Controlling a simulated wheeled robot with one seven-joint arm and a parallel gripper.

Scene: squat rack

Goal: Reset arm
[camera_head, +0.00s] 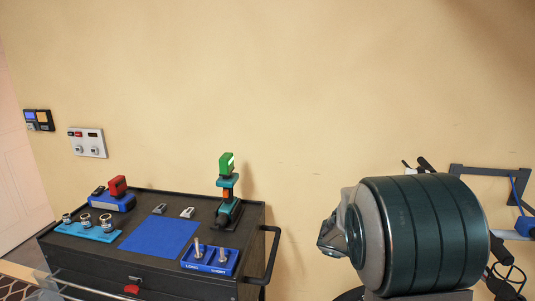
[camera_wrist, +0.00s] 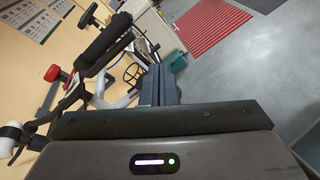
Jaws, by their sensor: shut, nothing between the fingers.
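In the wrist view my gripper (camera_wrist: 159,72) shows as two slate-grey fingers side by side with no visible gap, beyond a dark bar and a grey housing with a lit indicator. Nothing shows held between the fingers. They appear clear of the objects around them. I cannot make out the fingers in the head view. The task names no object.
A black tool chest (camera_head: 110,257) stands at left by the wall, carrying a blue mat (camera_head: 160,239), a blue tray (camera_head: 210,261) and a green-topped tool (camera_head: 227,164). Black rack parts (camera_wrist: 103,43) rise left in the wrist view.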

